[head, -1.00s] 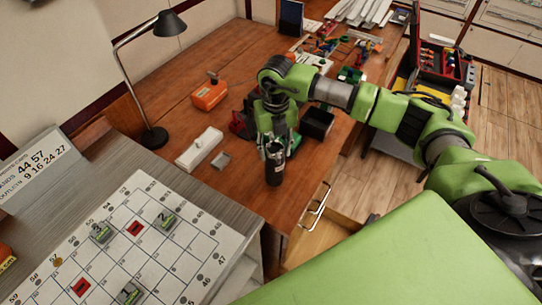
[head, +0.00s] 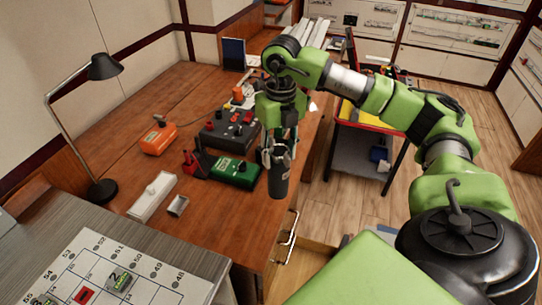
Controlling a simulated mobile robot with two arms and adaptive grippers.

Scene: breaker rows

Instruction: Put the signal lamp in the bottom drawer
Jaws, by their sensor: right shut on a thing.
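My right gripper (head: 278,155) is shut on a dark, upright cylinder, which looks like the signal lamp (head: 279,182). It holds the lamp above the right edge of the wooden desk. A metal drawer handle (head: 289,240) shows on the desk's right side. Below and right of it, a pale wooden part (head: 313,250) sticks out and looks like a pulled-out drawer. Its inside is mostly hidden. My left gripper is not in view.
The desk (head: 210,225) carries a green box (head: 234,171), a dark control box (head: 229,131), an orange device (head: 158,139) and a white box (head: 153,196). A black desk lamp (head: 104,68) stands left. A gridded board (head: 110,265) is at the front left. A wheeled cart (head: 362,152) stands behind right.

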